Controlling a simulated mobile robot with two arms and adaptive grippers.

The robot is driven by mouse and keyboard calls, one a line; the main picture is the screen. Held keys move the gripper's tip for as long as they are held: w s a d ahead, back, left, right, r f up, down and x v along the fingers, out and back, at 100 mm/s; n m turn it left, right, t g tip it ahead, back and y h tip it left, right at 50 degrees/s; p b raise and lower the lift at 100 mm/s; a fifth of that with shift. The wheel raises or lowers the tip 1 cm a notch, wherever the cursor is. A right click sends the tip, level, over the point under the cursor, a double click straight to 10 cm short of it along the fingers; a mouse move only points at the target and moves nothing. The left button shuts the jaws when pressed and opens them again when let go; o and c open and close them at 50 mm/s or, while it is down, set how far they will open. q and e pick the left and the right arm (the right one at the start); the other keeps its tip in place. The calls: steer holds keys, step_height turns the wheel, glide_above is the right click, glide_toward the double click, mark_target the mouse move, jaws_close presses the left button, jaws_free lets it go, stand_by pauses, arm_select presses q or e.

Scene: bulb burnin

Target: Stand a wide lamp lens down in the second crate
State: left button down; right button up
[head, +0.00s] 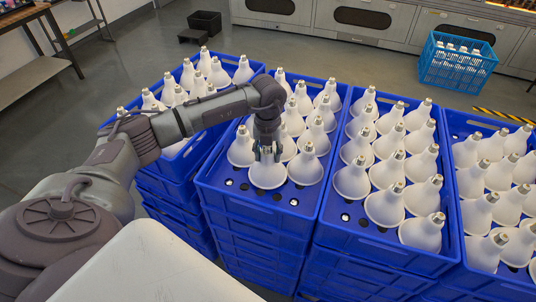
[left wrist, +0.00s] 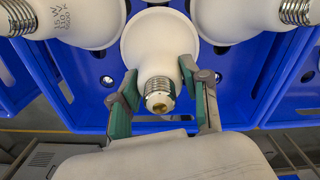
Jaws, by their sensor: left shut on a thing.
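My left gripper (head: 267,152) reaches down over the second crate from the left (head: 262,218), a blue crate with holes in its floor. It is shut on a wide white lamp (head: 267,175), which is upright with its lens down and metal screw base up. In the left wrist view the green finger pads (left wrist: 158,100) sit on both sides of the lamp's neck (left wrist: 158,62), around its screw base. The lamp is inside the crate's near part; I cannot tell whether its lens touches the floor. My right gripper is not in view.
Several white lamps stand lens down behind and beside the held one, such as a neighbour (head: 305,168) close on the right. Other filled blue crates (head: 350,225) adjoin on both sides. Bare floor with holes shows at the crate's near edge. A lighter blue basket (head: 457,65) stands behind.

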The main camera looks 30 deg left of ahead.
arm_select(q)
steer(key=shift+f, duration=0.7)
steer(key=shift+f, duration=0.1)
steer(key=c, duration=0.5)
jaws_free()
steer(key=shift+c, duration=0.2)
